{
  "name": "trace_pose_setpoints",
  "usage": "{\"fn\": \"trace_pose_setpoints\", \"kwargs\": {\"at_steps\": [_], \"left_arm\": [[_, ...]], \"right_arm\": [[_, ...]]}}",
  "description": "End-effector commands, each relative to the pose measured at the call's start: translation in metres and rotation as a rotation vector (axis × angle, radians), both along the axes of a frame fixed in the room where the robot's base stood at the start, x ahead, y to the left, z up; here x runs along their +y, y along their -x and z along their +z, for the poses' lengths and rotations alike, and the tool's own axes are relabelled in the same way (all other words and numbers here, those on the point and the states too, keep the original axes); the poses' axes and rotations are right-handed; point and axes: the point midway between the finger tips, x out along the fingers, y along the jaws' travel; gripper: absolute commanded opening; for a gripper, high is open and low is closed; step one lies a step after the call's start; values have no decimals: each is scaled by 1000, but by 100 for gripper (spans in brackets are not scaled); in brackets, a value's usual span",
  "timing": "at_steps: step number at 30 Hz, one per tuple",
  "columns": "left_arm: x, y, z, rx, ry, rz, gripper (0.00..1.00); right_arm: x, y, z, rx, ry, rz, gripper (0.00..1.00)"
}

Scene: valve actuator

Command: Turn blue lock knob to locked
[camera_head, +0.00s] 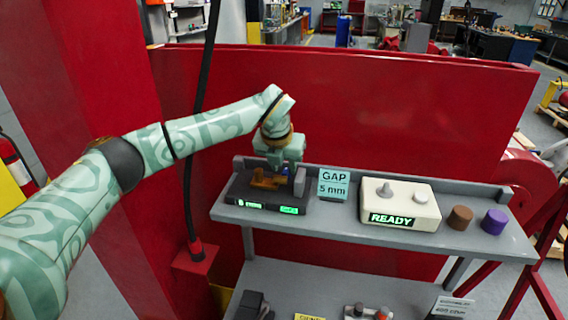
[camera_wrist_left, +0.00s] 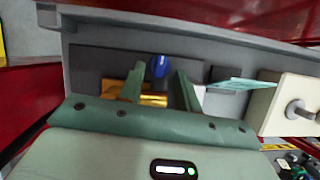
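The blue lock knob (camera_wrist_left: 159,67) shows in the left wrist view, above a gold-coloured part (camera_wrist_left: 152,100). In the head view only a small bit of blue shows under my left gripper (camera_head: 281,166). The dark actuator unit (camera_head: 240,187), with an orange-gold part (camera_head: 266,180) and green lit displays, stands on the left of the grey shelf. In the wrist view my left gripper (camera_wrist_left: 159,85) is open, one green finger on each side of the knob with gaps between. Whether the fingertips reach the knob's depth is unclear. My right gripper is not in view.
A "GAP 5 mm" sign (camera_head: 333,184) stands right of the unit. Farther right are a cream box (camera_head: 400,206) reading "READY", a brown cylinder (camera_head: 460,217) and a purple cylinder (camera_head: 495,221). A red panel (camera_head: 350,110) rises behind the shelf (camera_head: 330,221).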

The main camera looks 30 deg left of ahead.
Motion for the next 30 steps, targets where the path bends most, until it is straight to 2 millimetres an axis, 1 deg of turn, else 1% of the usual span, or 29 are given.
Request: {"fn": "trace_pose_setpoints", "kwargs": {"at_steps": [4,12,13,14,15,16,25,30], "left_arm": [[0,-4,-10,1,0,0,34],[1,-4,-11,-1,-1,-1,34],[1,-4,-11,-1,-1,-1,28],[1,-4,-11,-1,-1,-1,20],[1,-4,-11,-1,-1,-1,9],[1,-4,-11,-1,-1,-1,0],[1,-4,-11,-1,1,-11,0],[2,-4,-10,-1,0,-62,0]], "right_arm": [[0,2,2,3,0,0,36],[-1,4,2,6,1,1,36],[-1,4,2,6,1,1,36],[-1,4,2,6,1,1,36],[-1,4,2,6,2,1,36],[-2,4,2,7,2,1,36],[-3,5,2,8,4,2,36],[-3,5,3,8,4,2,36]]}}
